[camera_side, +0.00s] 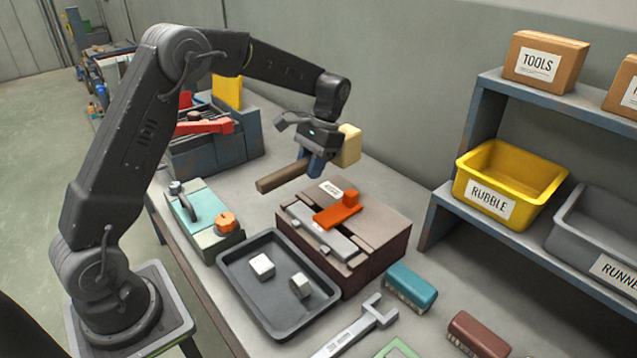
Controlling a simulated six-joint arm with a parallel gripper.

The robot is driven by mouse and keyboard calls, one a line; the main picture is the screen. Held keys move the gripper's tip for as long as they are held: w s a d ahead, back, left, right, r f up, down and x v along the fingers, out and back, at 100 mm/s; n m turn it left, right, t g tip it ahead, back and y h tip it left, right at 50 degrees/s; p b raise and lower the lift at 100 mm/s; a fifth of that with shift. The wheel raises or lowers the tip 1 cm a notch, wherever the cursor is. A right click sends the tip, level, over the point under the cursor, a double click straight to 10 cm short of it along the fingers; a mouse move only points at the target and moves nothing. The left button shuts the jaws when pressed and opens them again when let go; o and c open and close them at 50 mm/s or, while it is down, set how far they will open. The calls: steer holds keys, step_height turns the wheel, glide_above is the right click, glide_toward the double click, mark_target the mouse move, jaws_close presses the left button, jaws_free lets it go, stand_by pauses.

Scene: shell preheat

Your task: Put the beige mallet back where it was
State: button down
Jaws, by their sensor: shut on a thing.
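My gripper (315,160) is shut on the beige mallet, which it holds in the air above the back of the workbench. The mallet's beige head (348,146) shows to the right of the fingers. Its brown handle (283,176) sticks out to the lower left. The part of the mallet between the fingers is hidden. The mallet is behind and above the brown box (375,252), which has a grey plate and an orange lever (338,212) on top.
A dark tray (238,290) with two pale blocks lies in front of the box. A teal device (204,222) with an orange knob stands left. A blue-grey toolbox (200,155) stands behind. A shelf holds a yellow RUBBLE bin (528,180).

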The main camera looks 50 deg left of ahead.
steer(key=s+a+f+n+t+h, duration=0.25)
steer(key=a+f+n, duration=0.25)
steer(key=a+n, duration=0.45)
steer(key=s+a+f+n+t+h, duration=0.25)
steer(key=a+f+n, duration=0.25)
steer(key=a+n, duration=0.4)
steer(key=shift+m, duration=0.35)
steer(key=shift+a+f, duration=0.15)
steer(key=shift+f, duration=1.25)
steer(key=shift+a+f, duration=0.15)
steer(key=shift+f, duration=1.25)
steer(key=shift+f, duration=0.55)
steer(key=c, duration=0.8)
jaws_free()
steer(key=shift+s+f, duration=0.1)
